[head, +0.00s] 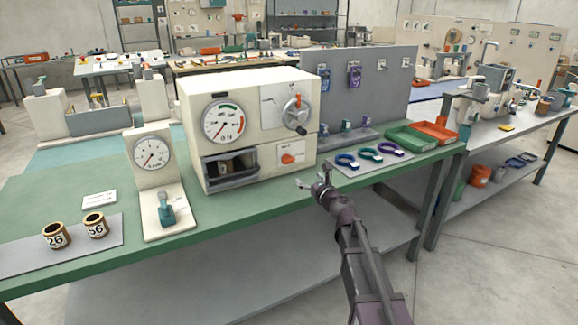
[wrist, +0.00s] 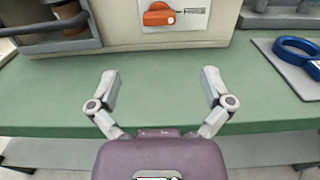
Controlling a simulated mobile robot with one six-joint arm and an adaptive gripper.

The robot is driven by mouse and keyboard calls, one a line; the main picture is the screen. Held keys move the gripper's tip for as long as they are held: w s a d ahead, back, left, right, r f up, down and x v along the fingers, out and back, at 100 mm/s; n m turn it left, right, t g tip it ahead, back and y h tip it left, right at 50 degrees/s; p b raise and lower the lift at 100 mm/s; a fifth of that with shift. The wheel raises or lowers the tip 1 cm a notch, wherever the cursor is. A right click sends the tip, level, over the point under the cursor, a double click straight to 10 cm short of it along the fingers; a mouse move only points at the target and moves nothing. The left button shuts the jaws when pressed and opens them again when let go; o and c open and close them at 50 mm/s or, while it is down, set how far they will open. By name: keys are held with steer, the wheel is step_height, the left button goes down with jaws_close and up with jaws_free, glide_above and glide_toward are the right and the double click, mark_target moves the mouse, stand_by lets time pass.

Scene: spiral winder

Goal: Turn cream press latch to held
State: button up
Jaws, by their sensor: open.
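The cream press (head: 250,92) stands on the green bench, with a round gauge and a grey crank wheel on its front. Its orange latch (head: 289,158) sits on a small white plate at the lower right of the front face. In the wrist view the orange latch (wrist: 160,14) lies about level at the top, with a dark mark to its right on the plate. My gripper (head: 312,182) is open and empty over the bench's front edge, in front of the latch and apart from it. Both fingers also show in the wrist view (wrist: 161,88).
A grey drawer or tray bay (head: 230,168) with a dark cylinder is at the press's lower left. Blue, teal and purple rings (head: 370,155) lie on a grey mat to the right. A dial stand (head: 152,165) stands left. The green bench top (wrist: 160,75) before the latch is clear.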

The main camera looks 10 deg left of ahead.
mark_target(290, 162)
steer(key=shift+w+a, duration=0.1)
steer(key=shift+w, duration=0.05)
steer(key=x, duration=1.3)
steer(key=shift+w+a, duration=0.2)
steer(key=c, duration=1.1)
